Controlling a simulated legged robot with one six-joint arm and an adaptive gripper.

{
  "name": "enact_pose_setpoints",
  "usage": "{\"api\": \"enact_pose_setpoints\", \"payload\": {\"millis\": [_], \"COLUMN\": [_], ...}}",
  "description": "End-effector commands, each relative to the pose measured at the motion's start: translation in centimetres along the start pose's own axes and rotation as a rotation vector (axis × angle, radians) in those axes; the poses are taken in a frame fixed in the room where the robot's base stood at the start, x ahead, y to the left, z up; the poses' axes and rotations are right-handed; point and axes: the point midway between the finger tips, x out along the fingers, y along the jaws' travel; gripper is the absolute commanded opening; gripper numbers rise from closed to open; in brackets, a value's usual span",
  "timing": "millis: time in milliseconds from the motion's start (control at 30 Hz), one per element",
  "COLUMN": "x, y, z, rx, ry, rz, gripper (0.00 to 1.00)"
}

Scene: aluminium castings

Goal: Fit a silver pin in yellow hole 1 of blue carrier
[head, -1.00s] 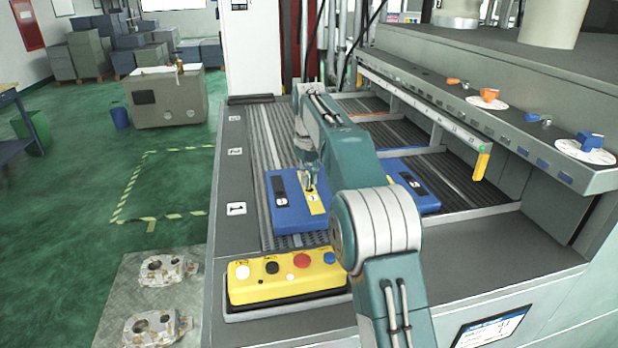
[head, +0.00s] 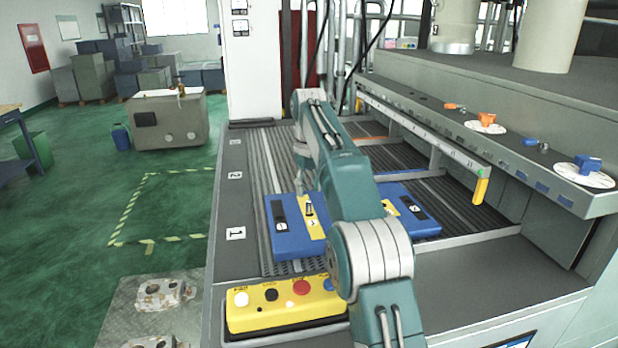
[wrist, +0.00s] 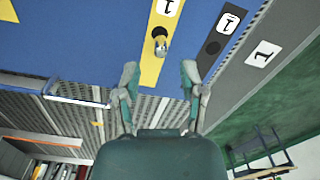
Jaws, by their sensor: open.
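The blue carrier (head: 292,250) lies flat on the ribbed bed, with a yellow strip (head: 317,229) and a black strip on it. It fills the upper part of the wrist view (wrist: 75,35). There a short silver pin (wrist: 161,47) stands at the hole in the yellow strip, beside a label that looks like a 1. How deep it sits cannot be told. My gripper (wrist: 159,76) is open and empty, its fingers apart below the pin in the picture and not touching it. In the head view my arm partly hides the gripper and the carrier.
A yellow button box (head: 285,303) stands in front of the carrier. A second blue carrier (head: 412,212) lies to the right, partly behind my arm. A rail with a yellow end (head: 480,190) runs above the bed at right. Castings (head: 163,293) lie at lower left.

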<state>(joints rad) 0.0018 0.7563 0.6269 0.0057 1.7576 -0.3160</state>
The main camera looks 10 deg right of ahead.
Motion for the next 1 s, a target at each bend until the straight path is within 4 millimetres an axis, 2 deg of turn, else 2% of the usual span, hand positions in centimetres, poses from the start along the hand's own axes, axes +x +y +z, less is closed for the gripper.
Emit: {"api": "enact_pose_setpoints", "payload": {"millis": [300,867,1000], "x": [-2.1,-3.2,-4.4], "y": [0.1,0.0,-0.2], "z": [-0.2,0.1,0.6], "rx": [0.000,0.000,0.009], "ry": [0.002,0.001,0.015], "rz": [0.001,0.000,0.005], "gripper": [0.52,0.52,0.52]}}
